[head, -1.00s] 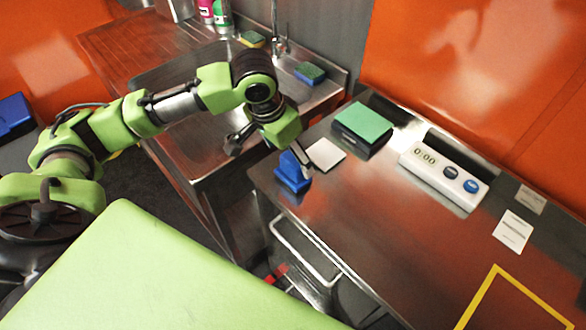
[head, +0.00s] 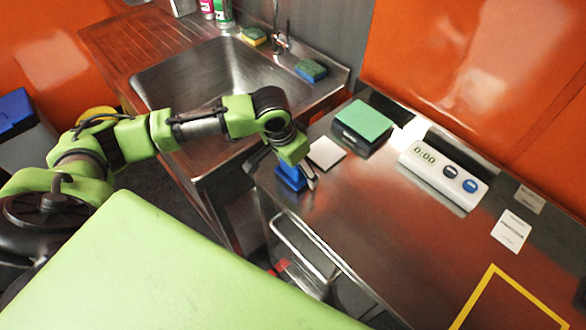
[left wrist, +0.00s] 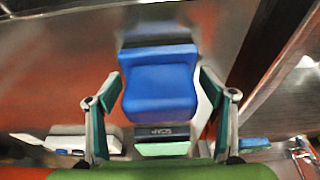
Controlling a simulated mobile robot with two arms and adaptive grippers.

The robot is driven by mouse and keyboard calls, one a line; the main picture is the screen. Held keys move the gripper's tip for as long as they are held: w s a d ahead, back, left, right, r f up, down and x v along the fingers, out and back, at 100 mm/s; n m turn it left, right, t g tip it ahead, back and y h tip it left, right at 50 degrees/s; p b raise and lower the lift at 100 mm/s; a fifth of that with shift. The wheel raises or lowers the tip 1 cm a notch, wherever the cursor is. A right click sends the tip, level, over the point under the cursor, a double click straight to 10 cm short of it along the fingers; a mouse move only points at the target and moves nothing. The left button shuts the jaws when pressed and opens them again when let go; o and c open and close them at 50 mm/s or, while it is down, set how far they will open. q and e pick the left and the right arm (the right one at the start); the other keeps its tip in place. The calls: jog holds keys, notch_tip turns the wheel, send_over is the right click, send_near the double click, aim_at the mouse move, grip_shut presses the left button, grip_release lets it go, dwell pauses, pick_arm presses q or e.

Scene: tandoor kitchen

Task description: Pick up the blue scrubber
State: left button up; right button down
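The blue scrubber (head: 291,178) is a small blue block with a waisted shape. It sits on the steel counter near its left edge in the head view. In the left wrist view the scrubber (left wrist: 160,90) lies between my two fingers. My left gripper (head: 283,172) is open over it, with one finger on each side. In the left wrist view the left gripper (left wrist: 160,80) shows small gaps between fingers and scrubber; I cannot tell if either finger touches. The gripper partly hides the scrubber in the head view. My right gripper is not in view.
A white card (head: 327,152) lies close behind the scrubber. A green pad on a black holder (head: 363,127) and a white timer (head: 443,175) stand farther back. The sink (head: 215,75) is at the left, with a blue-green sponge (head: 311,70) on its rim. The counter's front is clear.

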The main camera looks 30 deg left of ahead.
pick_arm(q)
jog(key=c, duration=0.8)
jog(key=shift+r, duration=0.1)
jog(key=shift+w+r+b, duration=0.1)
jog(key=shift+r+b, duration=0.25)
jog(key=shift+r, duration=0.25)
jog(key=s+r, duration=0.4)
jog(key=s+a+r+b, duration=0.1)
jog(key=s+r, duration=0.2)
jog(key=s, duration=0.2)
jog(key=s+a+r+b, duration=0.1)
jog(key=s+r, duration=0.3)
jog(key=s, duration=0.1)
jog(key=shift+r, duration=0.3)
jog(key=shift+o, duration=0.9)
